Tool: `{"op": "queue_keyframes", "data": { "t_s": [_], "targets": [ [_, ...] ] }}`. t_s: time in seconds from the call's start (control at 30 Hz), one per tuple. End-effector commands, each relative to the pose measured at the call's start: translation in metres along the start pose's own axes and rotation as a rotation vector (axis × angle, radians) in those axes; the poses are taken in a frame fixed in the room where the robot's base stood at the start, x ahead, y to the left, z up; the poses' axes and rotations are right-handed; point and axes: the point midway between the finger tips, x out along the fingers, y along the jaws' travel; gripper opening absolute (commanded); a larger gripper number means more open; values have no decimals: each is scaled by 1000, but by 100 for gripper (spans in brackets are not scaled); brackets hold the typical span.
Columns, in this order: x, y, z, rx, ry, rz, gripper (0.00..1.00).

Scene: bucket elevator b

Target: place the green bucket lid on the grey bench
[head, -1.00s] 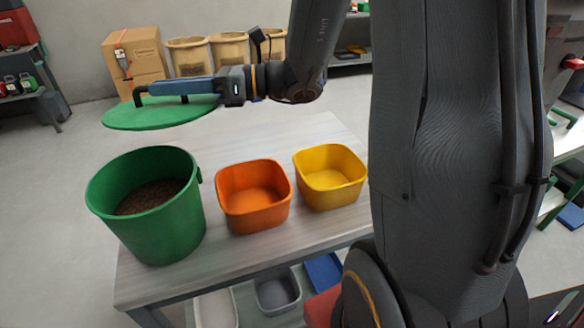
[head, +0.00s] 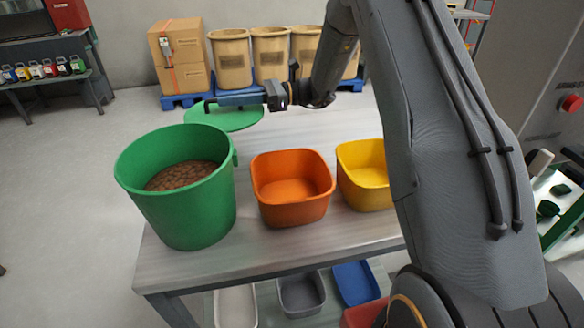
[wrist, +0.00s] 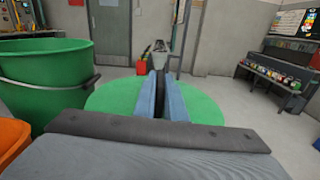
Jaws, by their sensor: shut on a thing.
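The green bucket lid (head: 228,122) is a flat round disc at the back-left of the grey bench (head: 330,232), behind the open green bucket (head: 190,215). My gripper (head: 222,101) is shut on the lid, with its blue fingers lying low across the top. In the wrist view the lid (wrist: 205,112) spreads out on both sides of the gripper fingers (wrist: 163,85). The bucket holds brown pellets.
An orange bin (head: 292,212) and a yellow bin (head: 364,190) stand on the bench right of the bucket. Trays sit on the shelf below. Tan barrels (head: 230,58) and cardboard boxes (head: 182,60) stand behind. The bench top behind the orange bin is clear.

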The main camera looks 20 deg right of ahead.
Motion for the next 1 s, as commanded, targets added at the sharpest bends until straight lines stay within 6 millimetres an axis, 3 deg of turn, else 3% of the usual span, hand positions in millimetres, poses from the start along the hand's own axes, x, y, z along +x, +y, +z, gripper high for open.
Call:
{"op": "queue_keyframes", "data": {
  "t_s": [0.33, 0.57, 0.8, 1.0],
  "targets": [
    [1, -4, -52, -1, 1, 7, 0],
    [1, -6, -68, -1, 1, 7, 0],
    [1, -7, -99, -1, 0, 7, 0],
    [1, -7, -103, -3, 1, 7, 0]
  ]
}}
